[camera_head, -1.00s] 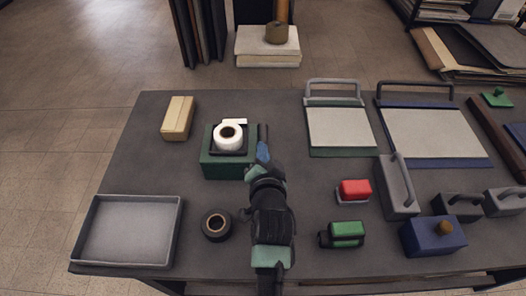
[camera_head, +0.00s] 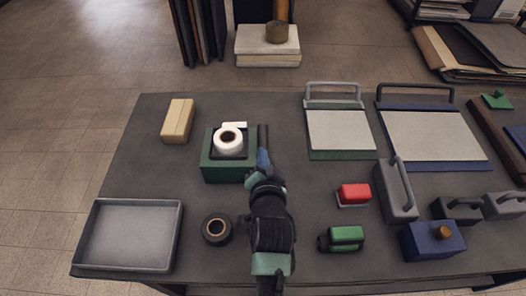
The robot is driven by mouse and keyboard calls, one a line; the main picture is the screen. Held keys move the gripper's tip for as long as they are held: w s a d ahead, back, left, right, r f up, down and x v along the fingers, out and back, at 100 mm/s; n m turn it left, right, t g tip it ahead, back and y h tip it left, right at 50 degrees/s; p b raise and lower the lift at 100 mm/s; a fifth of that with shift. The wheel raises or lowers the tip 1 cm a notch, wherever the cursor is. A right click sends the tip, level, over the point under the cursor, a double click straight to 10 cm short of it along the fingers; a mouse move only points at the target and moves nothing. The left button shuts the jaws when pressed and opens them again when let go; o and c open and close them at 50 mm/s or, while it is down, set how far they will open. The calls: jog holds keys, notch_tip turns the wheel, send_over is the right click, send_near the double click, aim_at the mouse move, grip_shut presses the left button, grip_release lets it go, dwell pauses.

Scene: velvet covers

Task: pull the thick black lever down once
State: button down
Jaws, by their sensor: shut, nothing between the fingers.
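The thick black lever (camera_head: 263,134) stands at the right side of a green box (camera_head: 222,172). The box holds a white tape roll (camera_head: 228,138), with a white strip (camera_head: 236,126) behind it. My gripper (camera_head: 263,157) is shut and empty beside the box's right side, with its tips at the lower part of the lever. I cannot tell whether they touch it. The gripper and my arm hide the lever's lower end.
A grey tray (camera_head: 84,241) and a dark tape roll (camera_head: 216,229) lie to the left of my arm. A red-topped stamp (camera_head: 354,193), a green-topped item (camera_head: 346,234) and a grey stapler-like block (camera_head: 396,196) stand to the right. A tan block (camera_head: 177,120) lies behind left.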

jog(key=shift+s+a+f+g, duration=0.15)
jog(key=shift+s+f+g, duration=0.25)
jog(key=shift+s+f, duration=0.45)
jog(key=shift+r+p, duration=0.45)
jog(key=shift+p, duration=0.25)
jog(key=r+p, duration=0.1)
jog(key=s+r+p, duration=0.1)
jog(key=r+p, duration=0.2)
jog(key=shift+s, duration=0.3)
jog(key=shift+w+r, duration=0.1)
jog(key=shift+r, duration=0.05)
